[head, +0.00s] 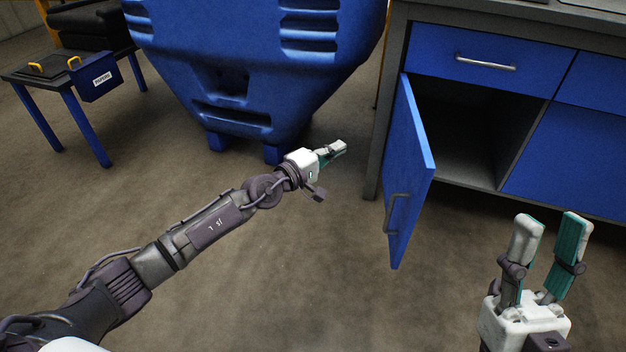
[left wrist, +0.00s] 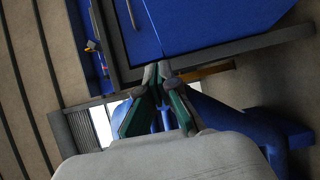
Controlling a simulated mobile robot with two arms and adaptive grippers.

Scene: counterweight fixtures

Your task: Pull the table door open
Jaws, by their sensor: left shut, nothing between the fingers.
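The blue table door (head: 409,170) stands swung wide open on its left-side hinge, below a blue drawer. Its grey handle (head: 393,213) is on the door's left-facing side, near the free edge. The cabinet's dark interior (head: 462,132) shows to the right of the door. My left gripper (head: 340,148) is shut and empty, to the left of the door and apart from it. In the left wrist view its fingertips (left wrist: 158,72) meet. My right gripper (head: 549,222) is open and empty, in front of the cabinet to the right of the door.
The table's blue drawer (head: 480,62) is shut. A large blue container (head: 250,70) stands behind my left gripper. A small table (head: 62,75) with a dark blue box (head: 97,80) is at the far left. The floor between my arms is clear.

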